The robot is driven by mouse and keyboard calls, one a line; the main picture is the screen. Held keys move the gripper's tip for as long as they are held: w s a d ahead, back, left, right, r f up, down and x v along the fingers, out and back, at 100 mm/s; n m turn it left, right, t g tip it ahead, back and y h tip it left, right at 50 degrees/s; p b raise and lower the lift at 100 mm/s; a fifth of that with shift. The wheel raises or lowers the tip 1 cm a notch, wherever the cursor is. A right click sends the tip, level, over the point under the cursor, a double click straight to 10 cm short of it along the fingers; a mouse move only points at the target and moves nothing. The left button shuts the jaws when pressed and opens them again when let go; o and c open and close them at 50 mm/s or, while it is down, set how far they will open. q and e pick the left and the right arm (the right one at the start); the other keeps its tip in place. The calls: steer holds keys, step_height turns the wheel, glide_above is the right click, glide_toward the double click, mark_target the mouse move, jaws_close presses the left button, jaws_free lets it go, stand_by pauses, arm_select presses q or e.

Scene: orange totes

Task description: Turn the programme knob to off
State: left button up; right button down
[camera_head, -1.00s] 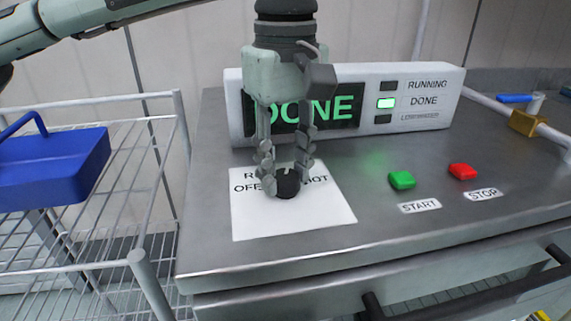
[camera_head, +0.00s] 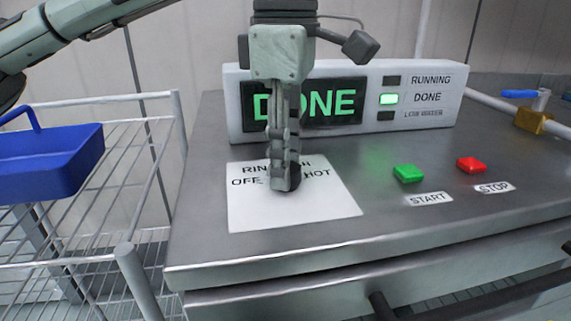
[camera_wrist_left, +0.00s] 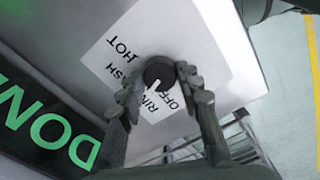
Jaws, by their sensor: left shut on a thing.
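The programme knob (camera_head: 296,178) is a small black round knob on a white label sheet (camera_head: 250,210) printed with OFF at the left, HOT at the right and partly hidden words at the back. My left gripper (camera_head: 284,180) points down and is shut on the knob; from the head its fingers line up and hide much of it. In the left wrist view the knob (camera_wrist_left: 158,71) sits between the two fingers. Its white mark points toward the partly hidden RIN lettering, away from HOT. My right gripper is not in view.
Behind stands a white display panel (camera_head: 236,110) reading DONE, with the DONE lamp lit. A green START button (camera_head: 407,173) and a red STOP button (camera_head: 470,164) are to the right. A wire rack (camera_head: 100,225) with a blue container (camera_head: 50,165) is at the left.

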arm_select(q)
steer(key=n+b, duration=0.1)
steer(key=n, duration=0.3)
steer(key=shift+n, duration=0.3)
steer(key=shift+n+b, duration=0.8)
steer(key=shift+n, duration=1.7)
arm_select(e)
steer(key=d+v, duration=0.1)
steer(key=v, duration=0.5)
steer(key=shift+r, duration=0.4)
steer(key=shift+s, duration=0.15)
arm_select(q)
steer(key=o, duration=1.2)
steer(key=shift+r, duration=0.1)
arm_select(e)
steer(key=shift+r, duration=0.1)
arm_select(q)
step_height(320, 180, up, 12)
steer(key=shift+f, duration=0.1)
